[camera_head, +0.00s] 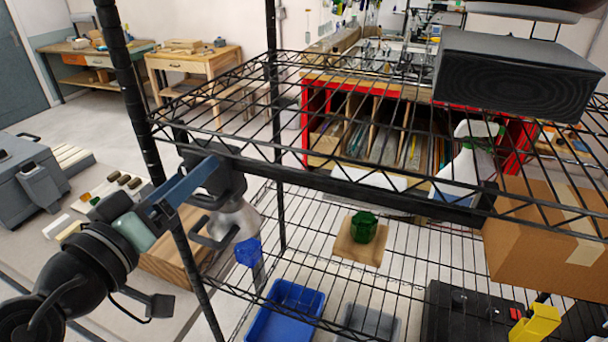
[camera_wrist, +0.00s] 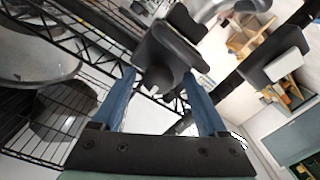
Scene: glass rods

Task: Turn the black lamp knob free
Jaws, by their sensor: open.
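In the head view, a lamp with a black clamp body (camera_head: 224,184) hangs at the left end of the upper wire shelf, its pale grey shade (camera_head: 238,218) below. My gripper (camera_head: 207,170) reaches in from the left, its blue fingers beside the black clamp. In the wrist view, my gripper (camera_wrist: 160,74) is open, with the blue fingers apart. A black rounded part, apparently the lamp knob (camera_wrist: 160,50), lies in front of and partly between the fingertips. I cannot tell whether either finger touches it. The knob is not clearly distinguishable in the head view.
The black wire rack (camera_head: 300,165) surrounds the lamp, with an upright post close to my gripper. A blue glass (camera_head: 248,252) and a green glass (camera_head: 364,227) are lower down. A spray bottle (camera_head: 458,175) and a cardboard box (camera_head: 545,235) stand right.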

